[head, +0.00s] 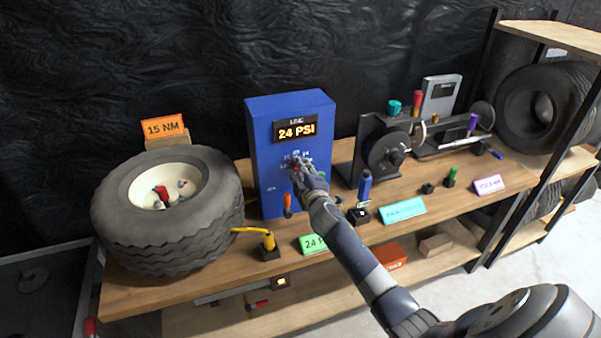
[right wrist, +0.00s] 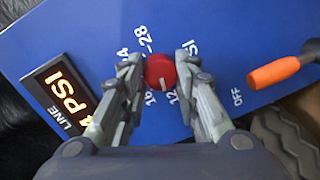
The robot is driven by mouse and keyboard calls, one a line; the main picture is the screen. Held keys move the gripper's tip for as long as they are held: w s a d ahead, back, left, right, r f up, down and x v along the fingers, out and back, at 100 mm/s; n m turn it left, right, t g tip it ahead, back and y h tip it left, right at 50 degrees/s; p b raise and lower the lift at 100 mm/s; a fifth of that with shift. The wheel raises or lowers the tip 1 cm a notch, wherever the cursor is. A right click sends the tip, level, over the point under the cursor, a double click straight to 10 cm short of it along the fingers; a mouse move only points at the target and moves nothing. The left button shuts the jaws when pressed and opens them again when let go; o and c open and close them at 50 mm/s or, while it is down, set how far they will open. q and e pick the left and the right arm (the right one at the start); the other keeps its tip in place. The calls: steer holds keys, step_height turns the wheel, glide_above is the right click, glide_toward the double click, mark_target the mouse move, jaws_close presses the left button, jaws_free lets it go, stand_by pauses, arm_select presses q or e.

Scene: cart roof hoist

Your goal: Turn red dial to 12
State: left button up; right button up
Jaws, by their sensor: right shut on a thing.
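The red dial (right wrist: 160,71) is on the face of a blue box (head: 262,150), with numbers printed around it. In the right wrist view 28, 16 and 12 can be read near it, and a short white mark on the dial points down, toward the 16 and 12 side. The box's display (head: 296,130) reads 24 PSI. My right gripper (right wrist: 158,77) is shut on the red dial, one finger on each side. In the head view the right gripper (head: 297,167) hides most of the dial. My left gripper is not in view.
An orange-handled lever (right wrist: 274,73) is beside the dial near OFF. A big tyre (head: 165,250) lies left of the box on the wooden bench. A blue-handled tool (head: 365,187) and a black machine (head: 385,150) stand to the right. A green tag (head: 312,244) is at the front edge.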

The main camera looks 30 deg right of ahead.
steer(key=shift+n+b, duration=0.35)
steer(key=shift+n, duration=0.65)
steer(key=shift+h, duration=0.3)
steer(key=o, duration=1.1)
steer(key=v, duration=1.2)
steer(key=shift+f, duration=0.1)
